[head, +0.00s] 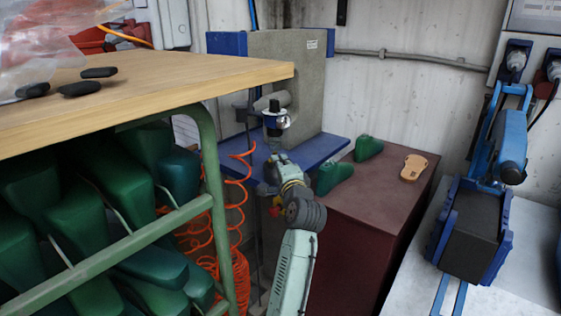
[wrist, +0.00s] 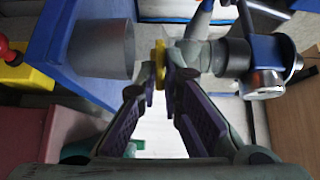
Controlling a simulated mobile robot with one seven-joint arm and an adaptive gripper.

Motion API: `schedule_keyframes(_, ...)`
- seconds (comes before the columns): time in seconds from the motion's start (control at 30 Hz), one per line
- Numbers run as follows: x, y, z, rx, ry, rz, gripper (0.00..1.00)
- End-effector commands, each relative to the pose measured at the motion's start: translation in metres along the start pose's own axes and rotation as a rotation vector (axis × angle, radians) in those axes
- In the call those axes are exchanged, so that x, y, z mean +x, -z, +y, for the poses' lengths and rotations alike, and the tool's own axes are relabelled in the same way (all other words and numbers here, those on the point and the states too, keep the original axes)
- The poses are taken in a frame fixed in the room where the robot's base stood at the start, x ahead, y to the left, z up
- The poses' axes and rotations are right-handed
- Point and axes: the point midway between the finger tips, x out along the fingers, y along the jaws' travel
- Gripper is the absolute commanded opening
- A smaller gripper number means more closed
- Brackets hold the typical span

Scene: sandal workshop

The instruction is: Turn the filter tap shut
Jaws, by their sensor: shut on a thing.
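The filter tap shows in the wrist view as a small yellow handle (wrist: 160,62) on a grey pipe fitting. My gripper (wrist: 160,82) has its two fingers closed around the lower part of this handle, which hides some of it. The filter unit (wrist: 265,65), with a blue body and a round metal gauge, sits just right of the tap. In the head view the filter unit (head: 275,120) stands in front of the grey machine, and my gripper (head: 268,186) is just below it. The tap cannot be made out there.
The grey machine with its blue base (head: 308,156) stands behind my gripper. A wooden-topped table (head: 190,75) with green lasts beneath is at left. Orange coiled hose (head: 235,215) hangs beside it. A dark red cabinet (head: 370,195) with green lasts and a sole is at right.

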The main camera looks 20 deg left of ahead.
Motion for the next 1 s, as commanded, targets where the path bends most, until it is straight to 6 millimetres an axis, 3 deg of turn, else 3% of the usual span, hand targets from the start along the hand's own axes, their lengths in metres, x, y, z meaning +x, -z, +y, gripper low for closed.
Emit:
schedule_keyframes(0.63, 0.0001, 0.0, 0.0009, 0.054, -0.001, 0.0, 0.0)
schedule_keyframes(0.7, 0.0, 0.0, 0.0009, 0.054, -0.001, 0.0, 0.11)
schedule_keyframes(1.0, 0.0, 0.0, 0.0005, 0.052, -0.001, 0.0, 0.28)
